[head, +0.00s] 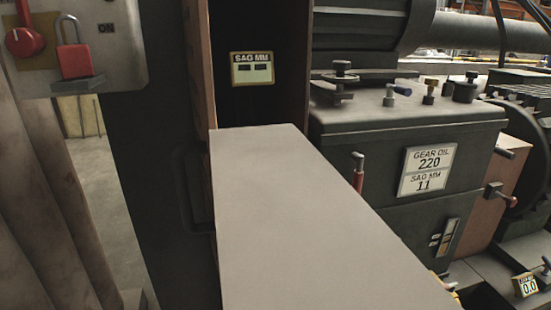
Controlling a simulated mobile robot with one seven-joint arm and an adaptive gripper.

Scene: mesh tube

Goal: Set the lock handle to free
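No lettering in the head view marks the lock handle, so I cannot tell for certain which part it is. A small upright lever with a red grip (358,170) stands at the left side of the dark gearbox housing (385,135). A second short red-tipped handle (493,190) sticks out at the right of that housing. No free or locked marking is readable beside either lever. My gripper is not in view.
A grey panel at top left carries a red rotary switch (26,40) and red padlock (75,59). A pale flat slab (285,210) fills the lower middle, partly hiding the housing. Plates (427,170) (252,68) and a small 0.0 readout (526,285) show.

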